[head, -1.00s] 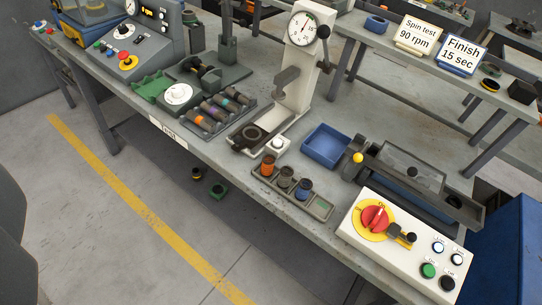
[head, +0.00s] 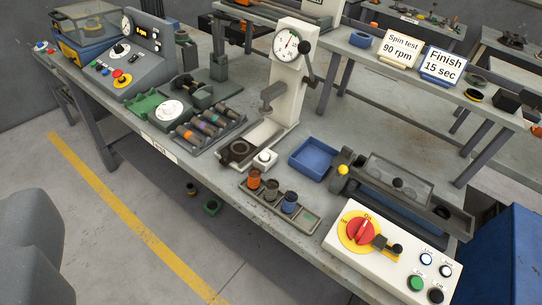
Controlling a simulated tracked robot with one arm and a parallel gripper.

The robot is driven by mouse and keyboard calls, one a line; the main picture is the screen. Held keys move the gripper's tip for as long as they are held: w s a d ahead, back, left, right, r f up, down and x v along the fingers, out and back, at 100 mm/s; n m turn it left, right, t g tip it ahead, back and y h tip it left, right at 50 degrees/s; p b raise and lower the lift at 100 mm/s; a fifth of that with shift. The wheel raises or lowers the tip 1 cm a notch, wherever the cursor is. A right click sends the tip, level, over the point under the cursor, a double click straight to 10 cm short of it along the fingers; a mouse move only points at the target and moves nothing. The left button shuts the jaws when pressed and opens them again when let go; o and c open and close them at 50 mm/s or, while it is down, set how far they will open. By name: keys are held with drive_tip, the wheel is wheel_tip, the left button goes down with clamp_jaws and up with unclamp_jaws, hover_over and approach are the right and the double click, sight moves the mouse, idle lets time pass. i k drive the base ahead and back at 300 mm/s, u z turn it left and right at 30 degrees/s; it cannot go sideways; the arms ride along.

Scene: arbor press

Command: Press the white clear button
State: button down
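A small white box with a pale round button (head: 265,156) stands at the foot of the white arbor press (head: 286,85), on the front side of the bench. The white control box (head: 350,262) at the bench's right end has two pale round buttons, an upper one (head: 426,259) and a lower one (head: 446,271). Their labels are too small to read, so I cannot tell which button is the clear one. The control box also has a red rotary switch (head: 361,231) on a yellow disc, a green button (head: 416,283) and a black button (head: 436,296). My gripper does not show.
A blue tray (head: 314,158) and a rack with several coloured cylinders (head: 307,222) stand in front of the press. A grey trough fixture with a yellow knob (head: 343,170) lies behind the control box. A grey console (head: 143,70) stands at the left.

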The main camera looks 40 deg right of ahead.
sight(263, 156)
drive_tip(key=z, duration=0.05)
drive_tip(key=i, duration=0.9)
drive_tip(key=u, duration=0.1)
